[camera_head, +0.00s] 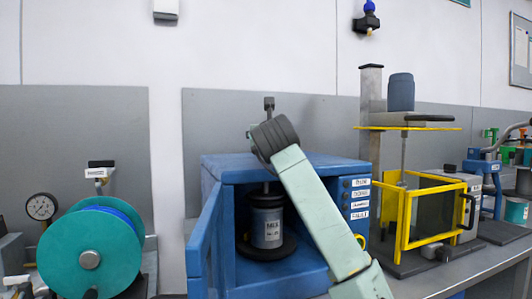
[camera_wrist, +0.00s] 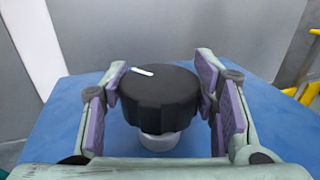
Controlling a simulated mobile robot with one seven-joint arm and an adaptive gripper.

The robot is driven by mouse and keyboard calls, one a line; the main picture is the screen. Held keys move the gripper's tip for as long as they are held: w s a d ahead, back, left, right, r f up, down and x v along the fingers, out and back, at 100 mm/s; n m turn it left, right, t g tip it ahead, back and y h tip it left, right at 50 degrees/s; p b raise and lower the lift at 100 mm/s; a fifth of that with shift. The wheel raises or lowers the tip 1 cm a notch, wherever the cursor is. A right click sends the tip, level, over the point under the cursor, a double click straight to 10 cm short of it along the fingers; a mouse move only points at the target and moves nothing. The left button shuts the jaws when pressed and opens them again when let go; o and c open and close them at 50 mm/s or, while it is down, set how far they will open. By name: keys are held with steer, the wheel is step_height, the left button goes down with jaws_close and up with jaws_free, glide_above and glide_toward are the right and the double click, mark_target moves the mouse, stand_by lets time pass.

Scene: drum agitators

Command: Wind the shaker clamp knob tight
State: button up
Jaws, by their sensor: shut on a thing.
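The shaker (camera_head: 215,166) is a blue cabinet with its door open at the left. Inside it a labelled can (camera_head: 267,227) stands on a dark round plate, below a dark clamp disc. The clamp knob (camera_wrist: 158,92) is black and ribbed with a white mark on its top, at the far left of the rim. It sits on a pale metal collar above the blue top. My gripper (camera_wrist: 163,95) is shut on the knob, with purple pads on its left and right sides. In the head view my arm hides the knob and part of the cabinet's right side.
A teal hose reel (camera_head: 90,255) and a pressure gauge (camera_head: 40,207) are at the left. A yellow-framed mixer (camera_head: 400,215) stands close to the shaker's right. A grey panel is behind the cabinet. The space above its top is open.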

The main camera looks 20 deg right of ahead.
steer(key=shift+m+g+h+b, duration=0.4)
steer(key=shift+m+h+b, duration=0.5)
steer(key=shift+h, duration=0.3)
steer(key=o, duration=1.2)
steer(key=shift+c, duration=0.2)
steer(key=shift+s, duration=0.1)
steer(key=v, duration=1.2)
steer(key=shift+a, duration=0.15)
